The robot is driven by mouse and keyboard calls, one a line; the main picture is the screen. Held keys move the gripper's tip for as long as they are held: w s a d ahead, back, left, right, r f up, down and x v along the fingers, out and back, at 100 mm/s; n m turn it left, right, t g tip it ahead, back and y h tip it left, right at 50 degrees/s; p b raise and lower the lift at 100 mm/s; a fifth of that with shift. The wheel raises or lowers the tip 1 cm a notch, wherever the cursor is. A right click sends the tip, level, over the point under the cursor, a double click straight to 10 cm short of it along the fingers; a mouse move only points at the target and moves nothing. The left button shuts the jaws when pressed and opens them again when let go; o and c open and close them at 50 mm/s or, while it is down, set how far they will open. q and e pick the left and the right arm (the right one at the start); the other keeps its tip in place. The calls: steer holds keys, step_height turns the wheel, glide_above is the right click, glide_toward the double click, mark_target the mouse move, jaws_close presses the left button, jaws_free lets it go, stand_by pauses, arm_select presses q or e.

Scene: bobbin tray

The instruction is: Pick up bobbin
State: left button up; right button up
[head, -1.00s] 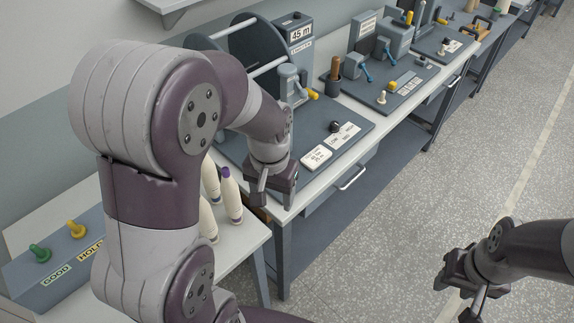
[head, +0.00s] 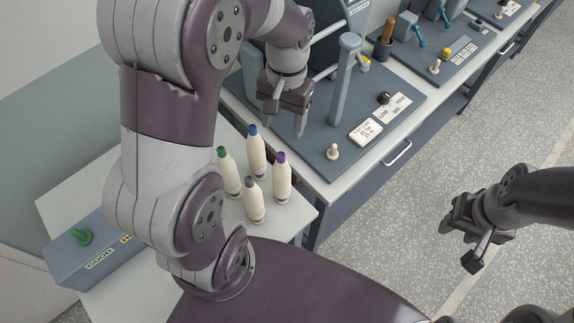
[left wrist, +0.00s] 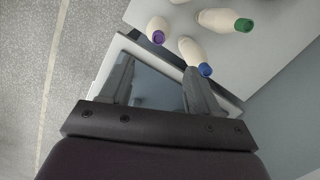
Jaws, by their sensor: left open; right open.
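Several white bobbins stand upright on a light table: one with a green tip (head: 229,174), one blue (head: 256,153), one purple (head: 282,178) and one grey (head: 254,204). My left gripper (head: 284,128) is open and empty, above and beyond the bobbins near the neighbouring bench's edge. In the left wrist view, the purple-tipped (left wrist: 157,27), blue-tipped (left wrist: 190,49) and green-tipped (left wrist: 216,18) bobbins lie ahead of the open fingers (left wrist: 161,66). None is between them. My right gripper (head: 458,245) is open and empty over the floor at the right.
A bench (head: 318,187) with a grey machine base, a post (head: 345,85), a small white knob (head: 333,152) and label plates stands beyond the bobbin table. Open floor lies right.

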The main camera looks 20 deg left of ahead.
mark_target(281, 155)
arm_select(q)
steer(key=f, duration=0.1)
steer(key=s+f+b, duration=0.1)
steer(key=f, duration=0.1)
steer(key=shift+s+f, duration=0.2)
steer(key=shift+s, duration=0.1)
steer(key=shift+s+d+f, duration=0.4)
steer(key=shift+s+d, duration=0.05)
steer(key=shift+s, duration=0.2)
steer(key=f, duration=0.1)
steer(key=f+p, duration=0.1)
steer(key=f, duration=0.1)
steer(key=f+p, duration=0.1)
steer(key=f, duration=0.1)
steer(key=shift+w+a+f, duration=0.2)
steer(key=shift+w+a, duration=0.05)
steer(key=shift+w, duration=0.1)
steer(key=shift+s+f, duration=0.1)
steer(key=shift+s, duration=0.2)
steer(key=shift+d, duration=0.1)
steer(key=shift+c, duration=0.6)
steer(key=c, duration=0.5)
jaws_close()
arm_select(e)
steer(key=shift+s+d+f, duration=0.15)
steer(key=shift+s, duration=0.2)
steer(key=shift+s+d+f, duration=0.15)
steer(key=shift+s, duration=0.2)
